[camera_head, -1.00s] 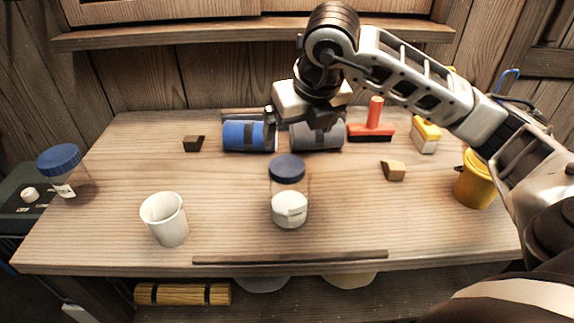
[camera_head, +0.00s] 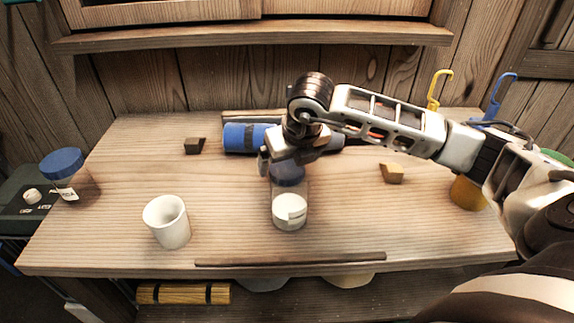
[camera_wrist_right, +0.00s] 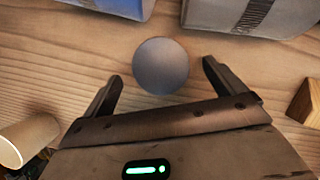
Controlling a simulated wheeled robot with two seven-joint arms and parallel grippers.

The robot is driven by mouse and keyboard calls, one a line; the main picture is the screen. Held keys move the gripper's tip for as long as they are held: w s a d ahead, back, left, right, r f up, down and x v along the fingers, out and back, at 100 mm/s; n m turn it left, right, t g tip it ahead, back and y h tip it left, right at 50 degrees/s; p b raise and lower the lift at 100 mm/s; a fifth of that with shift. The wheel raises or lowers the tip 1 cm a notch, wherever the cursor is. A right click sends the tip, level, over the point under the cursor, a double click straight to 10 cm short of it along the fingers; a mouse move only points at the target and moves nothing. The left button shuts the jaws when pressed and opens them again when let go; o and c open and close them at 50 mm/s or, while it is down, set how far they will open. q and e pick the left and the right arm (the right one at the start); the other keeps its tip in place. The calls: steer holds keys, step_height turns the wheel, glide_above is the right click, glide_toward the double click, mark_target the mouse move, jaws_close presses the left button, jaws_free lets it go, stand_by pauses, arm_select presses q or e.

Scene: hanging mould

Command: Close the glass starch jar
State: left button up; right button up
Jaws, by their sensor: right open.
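The glass starch jar (camera_head: 290,208) stands upright in the middle of the table, with white contents and a white label. No contact with the lid is visible. I cannot tell whether the lid is fully tightened. My left gripper is not in view.
A white cup (camera_head: 167,221) stands left of the jar. A blue roll (camera_head: 245,137) and a wooden block (camera_head: 194,145) lie behind, another block (camera_head: 392,173) to the right. A second blue-lidded jar (camera_head: 66,172) is far left. A wooden strip (camera_head: 290,258) runs along the front edge.

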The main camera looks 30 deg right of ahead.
steer(key=shift+x, duration=1.05)
steer(key=c, duration=1)
steer(key=shift+r, duration=0.15)
step_height(320, 180, up, 10)
steer(key=shift+f+b, duration=0.1)
steer(key=shift+b, duration=0.5)
